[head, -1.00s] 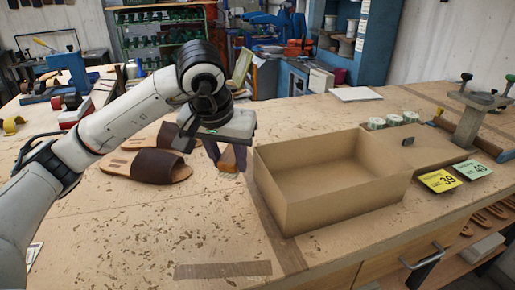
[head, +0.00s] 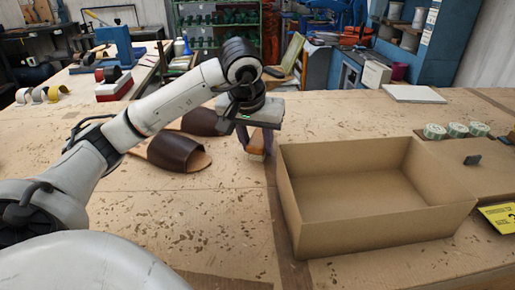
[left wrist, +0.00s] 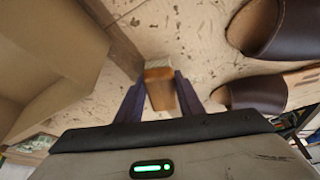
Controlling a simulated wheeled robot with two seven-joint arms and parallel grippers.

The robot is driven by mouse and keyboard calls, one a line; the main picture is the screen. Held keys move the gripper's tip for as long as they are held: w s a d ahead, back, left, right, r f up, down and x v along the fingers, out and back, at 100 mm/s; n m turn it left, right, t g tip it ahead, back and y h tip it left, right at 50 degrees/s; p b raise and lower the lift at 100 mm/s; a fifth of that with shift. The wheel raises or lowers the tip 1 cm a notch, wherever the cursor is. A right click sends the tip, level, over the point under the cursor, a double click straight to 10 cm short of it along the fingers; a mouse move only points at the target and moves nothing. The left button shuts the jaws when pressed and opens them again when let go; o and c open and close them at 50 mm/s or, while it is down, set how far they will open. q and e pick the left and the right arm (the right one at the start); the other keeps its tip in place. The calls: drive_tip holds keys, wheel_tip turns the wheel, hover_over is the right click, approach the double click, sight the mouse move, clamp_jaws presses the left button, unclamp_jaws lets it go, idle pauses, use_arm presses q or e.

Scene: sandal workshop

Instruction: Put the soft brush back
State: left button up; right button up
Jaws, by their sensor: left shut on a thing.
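The soft brush (head: 257,143) has an orange-brown wooden body and pale bristles. My left gripper (head: 258,141) is shut on it, between the sandals and the open box. In the left wrist view the brush (left wrist: 160,88) sits between the two dark fingers of my left gripper (left wrist: 160,95), its pale bristle end over the table. Whether the bristles touch the table I cannot tell. My right gripper is not in view.
An empty open cardboard box (head: 375,235) stands just right of the brush. Two brown sandals (head: 178,153) lie to its left. Several tape rolls (head: 456,130) and a yellow card (head: 500,217) are at the right. The front left of the worktable (head: 190,225) has free room.

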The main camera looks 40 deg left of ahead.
use_arm(q)
drive_tip(key=shift+f, duration=0.65)
drive_tip(key=shift+f, duration=0.2)
drive_tip(key=o, duration=1.1)
drive_tip(key=shift+r, duration=0.1)
